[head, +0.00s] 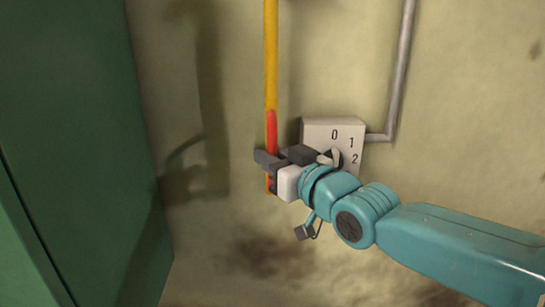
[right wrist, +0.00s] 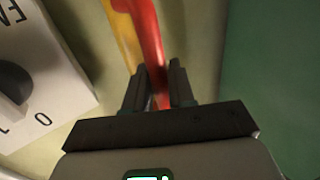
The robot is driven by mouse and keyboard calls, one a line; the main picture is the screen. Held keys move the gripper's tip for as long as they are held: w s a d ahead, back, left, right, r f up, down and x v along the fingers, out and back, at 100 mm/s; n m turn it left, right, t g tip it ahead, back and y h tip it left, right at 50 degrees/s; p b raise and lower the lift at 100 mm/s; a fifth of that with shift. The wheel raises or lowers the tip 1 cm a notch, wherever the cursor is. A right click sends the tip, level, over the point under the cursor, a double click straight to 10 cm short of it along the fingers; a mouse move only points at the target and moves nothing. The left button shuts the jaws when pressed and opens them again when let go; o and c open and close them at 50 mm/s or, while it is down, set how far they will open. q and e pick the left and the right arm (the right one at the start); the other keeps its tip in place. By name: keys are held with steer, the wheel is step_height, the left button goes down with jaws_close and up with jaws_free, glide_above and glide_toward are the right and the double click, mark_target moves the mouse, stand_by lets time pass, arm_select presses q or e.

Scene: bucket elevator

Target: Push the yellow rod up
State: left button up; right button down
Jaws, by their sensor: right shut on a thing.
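The yellow rod (head: 271,55) runs vertically down along the wall in the head view, and its lower end is a red section (head: 271,130). My right gripper (head: 267,160) is at the red section, with its fingers shut on it; a bit of red shows just below the fingers. In the right wrist view the red section (right wrist: 150,45) passes between the two dark fingers (right wrist: 160,85), with part of the yellow rod (right wrist: 124,35) beside it. The left gripper does not show in either view.
A white switch box (head: 318,130) marked 0, 1, 2 is on the wall just right of the rod, close to my right gripper. A grey conduit (head: 402,60) runs up from it. A green panel (head: 70,130) stands at the left; bare wall lies between.

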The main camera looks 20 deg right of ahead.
step_height(320, 180, up, 13)
steer(key=p, duration=0.9)
steer(key=shift+d, duration=0.1)
steer(key=c, duration=1.2)
jaws_free()
steer(key=shift+o, duration=0.5)
steer(key=shift+f, duration=0.2)
steer(key=shift+s, duration=0.35)
steer(key=p+v, duration=0.3)
steer(key=v, duration=1.2)
steer(key=shift+s, duration=0.3)
